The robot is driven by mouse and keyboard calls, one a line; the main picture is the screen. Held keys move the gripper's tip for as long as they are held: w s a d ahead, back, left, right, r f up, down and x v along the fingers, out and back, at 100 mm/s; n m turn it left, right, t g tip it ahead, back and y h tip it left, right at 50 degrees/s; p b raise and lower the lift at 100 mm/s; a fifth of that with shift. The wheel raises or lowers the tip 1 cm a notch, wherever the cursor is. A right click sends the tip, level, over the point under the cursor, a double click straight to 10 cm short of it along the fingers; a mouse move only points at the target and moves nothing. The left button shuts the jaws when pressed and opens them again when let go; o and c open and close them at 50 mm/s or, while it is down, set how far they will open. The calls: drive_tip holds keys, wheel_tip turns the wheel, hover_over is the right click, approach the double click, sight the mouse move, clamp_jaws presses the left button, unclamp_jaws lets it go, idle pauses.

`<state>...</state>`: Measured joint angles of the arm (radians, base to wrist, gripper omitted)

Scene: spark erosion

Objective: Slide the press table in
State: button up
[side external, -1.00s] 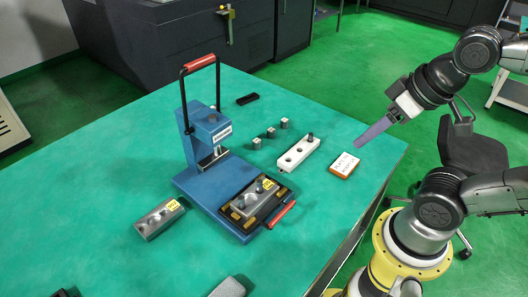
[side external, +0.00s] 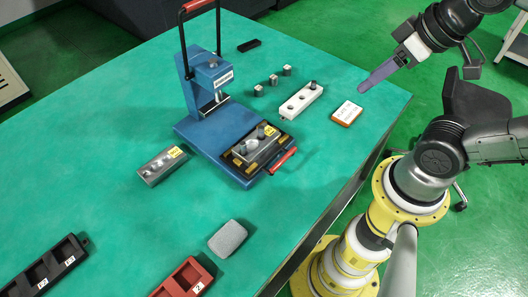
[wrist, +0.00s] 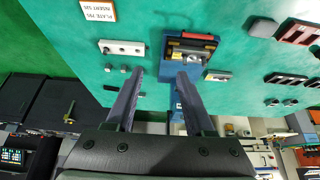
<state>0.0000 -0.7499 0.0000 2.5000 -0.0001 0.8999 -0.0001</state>
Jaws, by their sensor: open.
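The blue press (side external: 208,88) stands on the green table with its red-gripped lever up. Its press table (side external: 239,154), a dark sliding plate, is pulled out at the front of the blue base, with a red handle (side external: 283,160) at its outer edge. A grey metal block with a yellow label (side external: 254,146) sits on it. The press table also shows in the wrist view (wrist: 191,50), with its red handle at the top. My gripper (side external: 364,92) is open and empty, raised to the right of the press; in the wrist view its two fingers (wrist: 162,72) are spread apart.
A white holed block (side external: 301,101), small metal cubes (side external: 273,79) and an orange-edged label plate (side external: 346,114) lie right of the press. Another grey block (side external: 162,166) lies left. A grey rounded block (side external: 228,238), a red tray (side external: 185,279) and a black tray (side external: 50,268) are in front.

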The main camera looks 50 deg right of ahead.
drive_tip(key=shift+c, duration=1.2)
drive_tip(key=w, duration=0.1)
drive_tip(key=w+n+t, duration=0.1)
drive_tip(key=w, duration=0.1)
drive_tip(key=w+d+r+n+t, duration=0.1)
drive_tip(key=shift+w+r+h, duration=0.1)
drive_tip(key=shift+w+h, duration=0.2)
drive_tip(key=shift+w, duration=0.05)
clamp_jaws()
drive_tip(key=n+g+y, duration=0.2)
drive_tip(key=n+y, duration=0.3)
drive_tip(key=n, duration=1)
approach(250, 178)
drive_tip(key=f, duration=0.1)
drive_tip(key=s+a+f, duration=0.1)
drive_tip(key=f, duration=0.1)
drive_tip(key=a+f, duration=0.1)
drive_tip(key=f, duration=0.1)
drive_tip(key=shift+s, duration=0.2)
drive_tip(key=w, duration=0.3)
drive_tip(key=shift+w+a, duration=0.1)
drive_tip(key=shift+w, duration=0.55)
